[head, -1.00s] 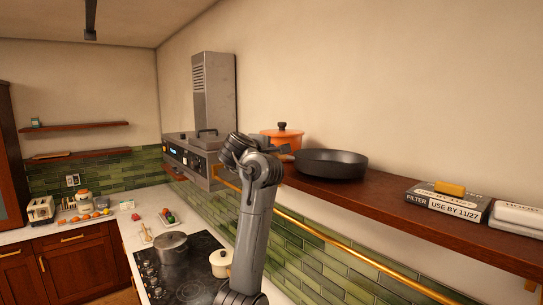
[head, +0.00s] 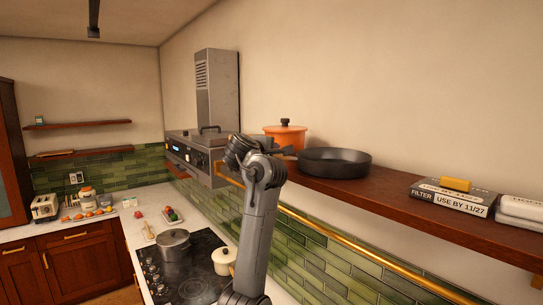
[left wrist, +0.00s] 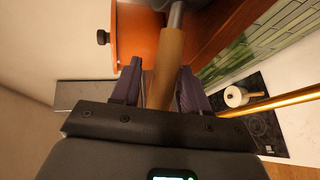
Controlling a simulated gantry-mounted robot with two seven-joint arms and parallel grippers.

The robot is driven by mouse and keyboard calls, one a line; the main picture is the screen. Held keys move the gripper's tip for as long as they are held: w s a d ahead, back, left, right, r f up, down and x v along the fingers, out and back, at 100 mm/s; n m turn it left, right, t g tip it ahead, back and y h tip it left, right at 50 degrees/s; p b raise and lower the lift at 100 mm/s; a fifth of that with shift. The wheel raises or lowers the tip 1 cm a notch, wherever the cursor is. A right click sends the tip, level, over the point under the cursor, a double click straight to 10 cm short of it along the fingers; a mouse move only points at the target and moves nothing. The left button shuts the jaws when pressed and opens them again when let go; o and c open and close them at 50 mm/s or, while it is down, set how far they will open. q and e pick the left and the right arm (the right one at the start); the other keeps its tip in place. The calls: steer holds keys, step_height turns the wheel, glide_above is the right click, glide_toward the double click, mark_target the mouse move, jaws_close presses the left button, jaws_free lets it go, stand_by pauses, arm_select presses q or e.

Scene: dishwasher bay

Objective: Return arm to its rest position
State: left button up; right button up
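My left gripper (head: 286,152) is raised at the wall shelf, beside the black pan (head: 334,162) and in front of the orange lidded pot (head: 286,138). In the left wrist view, the fingers of my left gripper (left wrist: 160,85) stand apart. A tan handle with a grey metal end (left wrist: 168,60) lies between them, with a gap visible on its left side. The handle appears to be the pan's, but the join is out of view. The orange pot (left wrist: 137,40) is close by at the upper left. My right gripper is not in view.
The wooden shelf (head: 400,200) also carries a filter box (head: 455,198) with a yellow block on top. A brass rail (head: 335,232) runs below its edge. The hood (head: 205,150) is just left of my arm. Pots stand on the black cooktop (head: 190,270) below.

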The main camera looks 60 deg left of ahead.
arm_select(q)
steer(key=o, duration=0.8)
steer(key=shift+o, duration=0.2)
steer(key=shift+s+r+p, duration=0.35)
steer(key=shift+s+r, duration=0.05)
steer(key=shift+s, duration=0.3)
steer(key=shift+s+d+r, duration=0.2)
steer(key=shift+s+r, duration=0.1)
steer(key=shift+s, duration=0.35)
steer(key=shift+s+d+r, duration=0.15)
steer(key=shift+s+r, duration=0.1)
steer(key=shift+s, duration=0.4)
steer(key=shift+s+d+r, duration=0.2)
steer(key=shift+s+r, duration=0.1)
steer(key=shift+s, duration=0.35)
